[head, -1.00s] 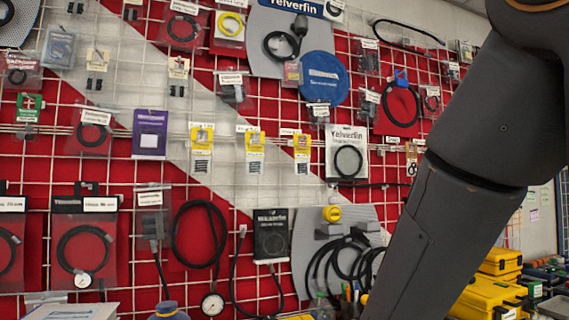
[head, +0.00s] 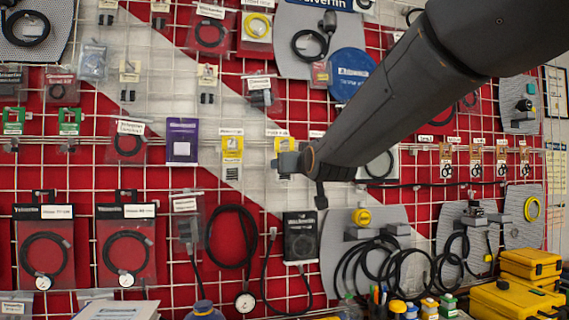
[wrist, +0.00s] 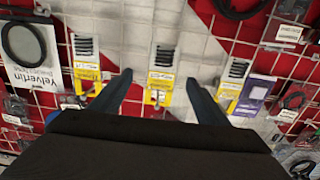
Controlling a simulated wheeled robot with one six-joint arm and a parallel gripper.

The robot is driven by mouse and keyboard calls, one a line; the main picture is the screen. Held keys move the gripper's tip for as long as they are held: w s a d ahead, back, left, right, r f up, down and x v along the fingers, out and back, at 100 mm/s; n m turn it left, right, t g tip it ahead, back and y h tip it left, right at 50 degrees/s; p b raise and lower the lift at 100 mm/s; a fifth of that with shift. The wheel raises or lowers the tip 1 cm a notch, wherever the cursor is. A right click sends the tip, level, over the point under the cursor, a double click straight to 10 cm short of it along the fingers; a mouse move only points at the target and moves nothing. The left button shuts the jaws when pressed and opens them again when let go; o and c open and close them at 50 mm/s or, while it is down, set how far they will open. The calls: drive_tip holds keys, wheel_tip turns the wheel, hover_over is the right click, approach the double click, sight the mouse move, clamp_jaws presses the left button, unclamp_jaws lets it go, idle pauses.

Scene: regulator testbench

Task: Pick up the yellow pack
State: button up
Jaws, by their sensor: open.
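Three yellow-and-white packs hang in a row on the wire grid wall. In the head view the left yellow pack (head: 232,149) is clear, the middle yellow pack (head: 283,131) is partly covered by my gripper (head: 289,161), and the third is hidden behind my arm. The wrist view shows the wall upside down. There the middle yellow pack (wrist: 160,76) lies between the two fingertips of my open gripper (wrist: 158,80), with the other packs to the left (wrist: 86,70) and right (wrist: 229,96). The fingers hold nothing; contact with the pack cannot be told.
A purple pack (head: 182,141) hangs left of the yellow packs. A black ring pack (wrist: 25,45) hangs beyond them on the other side. Cables and a dark boxed pack (head: 300,237) hang below. Yellow cases (head: 529,265) and small bottles stand at lower right.

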sight(278, 178)
drive_tip(key=shift+w+a+r+p, duration=0.15)
drive_tip(key=shift+w+a+p, duration=0.35)
drive_tip(key=shift+w, duration=0.75)
drive_tip(key=shift+w+a+r+p, duration=0.1)
drive_tip(key=shift+w+a+p, duration=0.1)
drive_tip(key=shift+w+p, duration=0.85)
drive_tip(key=shift+w+a+r+p, duration=0.15)
drive_tip(key=shift+w+a+p, duration=0.2)
drive_tip(key=shift+w, duration=1.15)
drive_tip(key=c, duration=1.1)
